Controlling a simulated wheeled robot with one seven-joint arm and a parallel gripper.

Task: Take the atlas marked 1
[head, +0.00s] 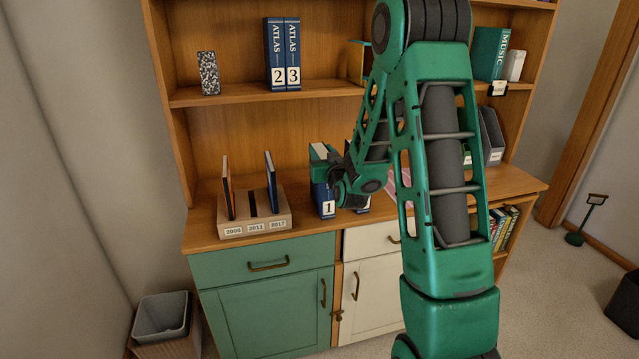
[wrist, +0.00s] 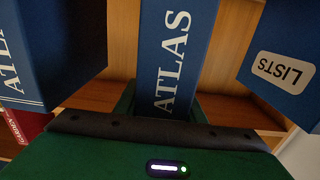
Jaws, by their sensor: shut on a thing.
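The atlas marked 1 (head: 327,203) is a blue volume, upright at the worktop's front, left of the arm in the head view. My gripper (head: 340,186) is at it and covers part of it. In the wrist view a blue spine lettered ATLAS (wrist: 174,50) stands between my green fingers, which are shut on it. Its number is out of sight there. Atlases marked 2 (head: 277,62) and 3 (head: 293,62) stand side by side on the upper shelf. Whether the held atlas touches the worktop, I cannot tell.
A wooden holder (head: 256,222) labelled with years stands left of the gripper, with thin volumes in it. In the wrist view a blue LISTS volume (wrist: 283,70) is close at right and another ATLAS volume (wrist: 50,50) at left. A speckled box (head: 209,73) stands on the shelf.

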